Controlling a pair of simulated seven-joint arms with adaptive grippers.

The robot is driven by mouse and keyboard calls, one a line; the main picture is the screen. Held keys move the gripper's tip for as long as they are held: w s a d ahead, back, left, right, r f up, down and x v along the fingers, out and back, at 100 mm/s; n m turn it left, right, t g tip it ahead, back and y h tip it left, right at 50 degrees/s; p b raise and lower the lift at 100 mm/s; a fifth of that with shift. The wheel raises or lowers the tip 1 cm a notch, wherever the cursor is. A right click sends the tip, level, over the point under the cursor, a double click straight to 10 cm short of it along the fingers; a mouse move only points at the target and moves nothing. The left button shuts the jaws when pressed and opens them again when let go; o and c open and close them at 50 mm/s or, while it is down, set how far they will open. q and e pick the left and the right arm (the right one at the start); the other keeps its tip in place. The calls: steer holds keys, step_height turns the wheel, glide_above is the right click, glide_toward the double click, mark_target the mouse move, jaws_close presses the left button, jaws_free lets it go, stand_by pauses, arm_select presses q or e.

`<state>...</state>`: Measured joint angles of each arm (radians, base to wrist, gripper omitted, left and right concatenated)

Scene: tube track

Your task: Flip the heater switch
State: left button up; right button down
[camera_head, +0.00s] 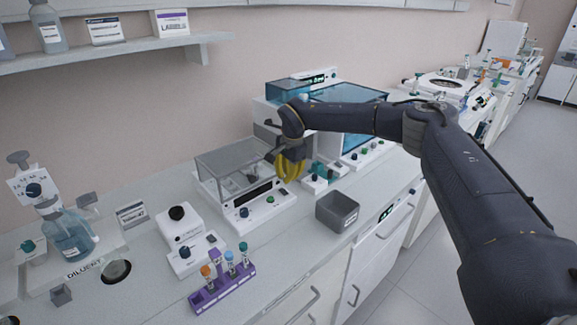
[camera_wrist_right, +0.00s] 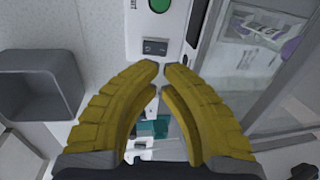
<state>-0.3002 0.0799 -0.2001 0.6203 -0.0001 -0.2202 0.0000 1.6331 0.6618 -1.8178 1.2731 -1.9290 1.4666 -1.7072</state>
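A dark rocker switch (camera_wrist_right: 155,46) sits on a white panel in the right wrist view, with a green button (camera_wrist_right: 159,5) beyond it. I cannot read a label that marks it as the heater switch. In the head view, the white device (camera_head: 268,215) with a clear cover has knobs and a dark display along its front. My right gripper (camera_head: 290,167) hangs over this device's right end. Its yellow fingertips (camera_wrist_right: 161,67) almost meet, hold nothing, and point toward the switch with a small visible gap from it. My left gripper is out of view.
A grey open bin (camera_head: 338,223) stands near the counter's front edge, right of the device. A purple rack (camera_head: 222,289) with several tubes and a white unit with a black knob (camera_head: 177,213) stand to the left. A larger blue-windowed machine (camera_head: 366,143) stands behind right.

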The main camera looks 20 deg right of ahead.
mark_target(286, 190)
steer(key=shift+w+f, duration=0.15)
steer(key=shift+f, duration=0.85)
steer(key=shift+w+f, duration=0.15)
steer(key=shift+f, duration=0.8)
